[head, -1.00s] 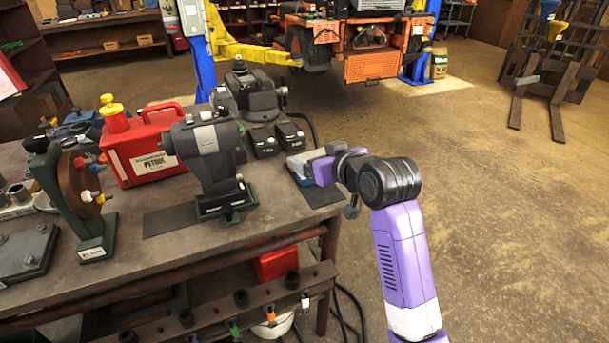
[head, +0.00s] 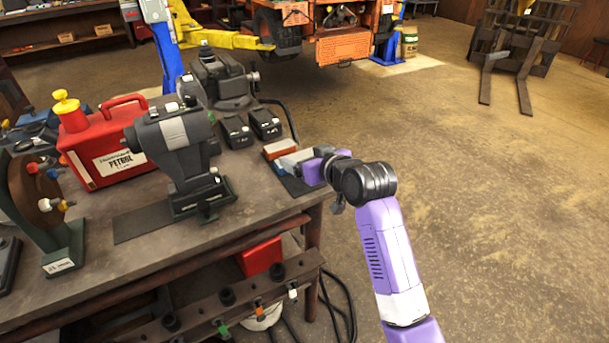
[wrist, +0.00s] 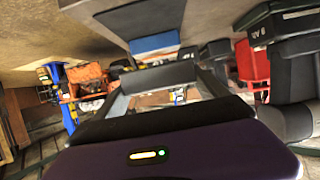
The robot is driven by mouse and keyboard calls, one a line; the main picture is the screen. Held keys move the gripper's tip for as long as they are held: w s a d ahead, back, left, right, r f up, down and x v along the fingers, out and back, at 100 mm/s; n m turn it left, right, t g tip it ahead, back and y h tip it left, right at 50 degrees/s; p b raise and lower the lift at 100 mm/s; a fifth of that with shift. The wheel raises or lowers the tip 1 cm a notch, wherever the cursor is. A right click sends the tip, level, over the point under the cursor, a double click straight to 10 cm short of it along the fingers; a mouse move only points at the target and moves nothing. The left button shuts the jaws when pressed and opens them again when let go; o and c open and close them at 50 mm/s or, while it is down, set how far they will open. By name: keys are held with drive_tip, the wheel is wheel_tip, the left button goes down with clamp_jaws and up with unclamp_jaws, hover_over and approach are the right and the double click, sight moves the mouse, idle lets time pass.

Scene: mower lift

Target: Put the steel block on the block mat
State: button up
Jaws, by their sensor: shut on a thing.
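The grey steel block (head: 294,161) is at the front right corner of the workbench in the head view. My gripper (head: 308,163) is shut on it and reaches in from the right. The dark block mat (head: 298,187) lies flat on the bench at that corner, under and in front of the block. I cannot tell whether the block touches the mat. In the wrist view, a grey bar, seemingly the block (wrist: 160,77), spans between my fingers; its lower side is hidden.
Two black batteries (head: 251,128), a grey bench machine (head: 180,150) and a red petrol can (head: 105,150) stand to the left. The floor (head: 470,220) to the right is clear.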

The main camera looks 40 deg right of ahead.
drive_tip(key=shift+f, duration=2.95)
drive_tip(key=shift+f, duration=0.1)
